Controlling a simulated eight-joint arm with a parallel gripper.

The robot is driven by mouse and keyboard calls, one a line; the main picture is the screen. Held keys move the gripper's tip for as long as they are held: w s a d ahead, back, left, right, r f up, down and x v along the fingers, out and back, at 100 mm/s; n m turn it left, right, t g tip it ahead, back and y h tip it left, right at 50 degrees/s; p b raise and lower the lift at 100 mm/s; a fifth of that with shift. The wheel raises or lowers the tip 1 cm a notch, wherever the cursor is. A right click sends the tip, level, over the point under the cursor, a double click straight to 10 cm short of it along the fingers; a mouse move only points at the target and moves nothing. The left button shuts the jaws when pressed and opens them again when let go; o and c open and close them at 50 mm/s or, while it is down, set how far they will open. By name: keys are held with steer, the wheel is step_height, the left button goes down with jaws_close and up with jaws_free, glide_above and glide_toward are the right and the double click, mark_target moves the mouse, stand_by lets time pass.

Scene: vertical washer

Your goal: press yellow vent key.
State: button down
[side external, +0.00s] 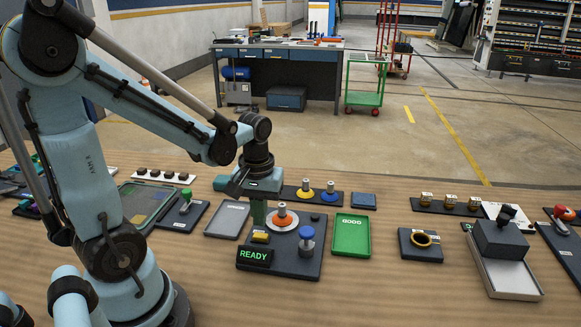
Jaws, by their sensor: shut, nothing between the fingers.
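A small yellow key (260,237) sits on a dark panel (300,272) in the middle of the table. The panel also carries a green-lit READY display (253,255), an orange disc with a metal post (283,220) and a blue-topped knob (306,236). My gripper (259,222) points down just above and behind the yellow key in the picture. Its fingers are shut and hold nothing. A small gap seems to show between fingertips and key, but the depth is hard to judge.
A green tray (351,236) lies right of the panel, and a grey tray (227,220) lies left. Behind is a black base with yellow and blue rings (312,196). A black block with a gold ring (420,244) and a dark box on a metal slide (502,250) stand farther right.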

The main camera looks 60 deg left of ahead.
mark_target(261, 234)
steer(key=shift+r, duration=2.05)
steer(key=w+d+r+m+t, duration=0.2)
steer(key=d+r+m+t, duration=0.2)
steer(key=d+m+t, duration=0.3)
steer(key=shift+d+m, duration=0.55)
steer(key=shift+m, duration=0.45)
